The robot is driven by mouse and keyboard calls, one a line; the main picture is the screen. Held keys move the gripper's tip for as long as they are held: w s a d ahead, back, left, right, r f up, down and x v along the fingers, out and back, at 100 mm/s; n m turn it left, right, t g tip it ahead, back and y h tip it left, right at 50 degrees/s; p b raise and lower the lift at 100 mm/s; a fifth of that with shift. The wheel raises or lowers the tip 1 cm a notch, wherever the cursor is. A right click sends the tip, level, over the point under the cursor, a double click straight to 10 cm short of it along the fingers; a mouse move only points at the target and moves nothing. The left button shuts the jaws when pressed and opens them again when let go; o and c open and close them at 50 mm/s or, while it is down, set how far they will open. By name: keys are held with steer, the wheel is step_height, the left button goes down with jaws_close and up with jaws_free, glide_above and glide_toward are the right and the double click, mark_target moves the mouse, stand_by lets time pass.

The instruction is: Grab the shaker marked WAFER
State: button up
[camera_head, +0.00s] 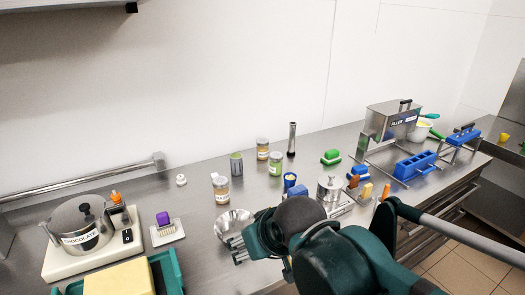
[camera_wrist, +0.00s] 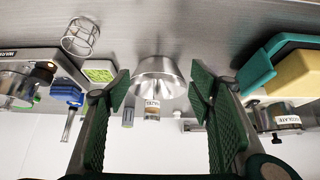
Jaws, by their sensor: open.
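Several small labelled jars stand on the steel counter, and I cannot read WAFER on any of them for certain. The nearest, a light-topped jar with a brownish body and white label (camera_head: 221,190), stands just behind the metal bowl (camera_head: 236,220). A labelled jar (camera_wrist: 152,110) also shows beyond the bowl in the wrist view, its print too small to read surely. Others are a grey-green jar (camera_head: 236,163), a brown jar (camera_head: 262,148) and a green jar (camera_head: 275,165). My gripper (camera_head: 237,248) is open and empty by the bowl, fingers spread in the wrist view (camera_wrist: 161,90).
The chocolate pot (camera_head: 85,235) on its base and a teal tray with a yellow block (camera_head: 120,280) are at the left. A purple brush (camera_head: 163,219) lies nearby. A metal canister (camera_head: 330,190) and blue moulds (camera_head: 415,166) are at the right. A tall metal tube (camera_head: 292,139) stands behind.

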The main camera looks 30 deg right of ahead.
steer(key=w+d+r+m+g+h+p, duration=0.15)
steer(key=w+d+r+p, duration=0.4)
steer(key=w, duration=0.75)
steer(key=w+d+r+m+g+h+p, duration=0.1)
steer(key=w+d+r+m+p, duration=0.45)
steer(key=w, duration=0.85)
steer(key=m+g+h+p, duration=0.1)
steer(key=m+g+p, duration=0.15)
steer(key=p, duration=0.55)
glide_toward(262, 142)
steer(key=shift+m+t, duration=0.25)
steer(key=shift+t, duration=0.15)
steer(key=f, duration=0.4)
steer(key=shift+w+d+f, duration=0.15)
steer(key=shift+d+f, duration=0.25)
steer(key=shift+w+d+f+p, duration=0.35)
steer(key=shift+d+f, duration=0.1)
steer(key=shift+f, duration=0.15)
steer(key=shift+f, duration=0.1)
steer(key=shift+x, duration=1.2)
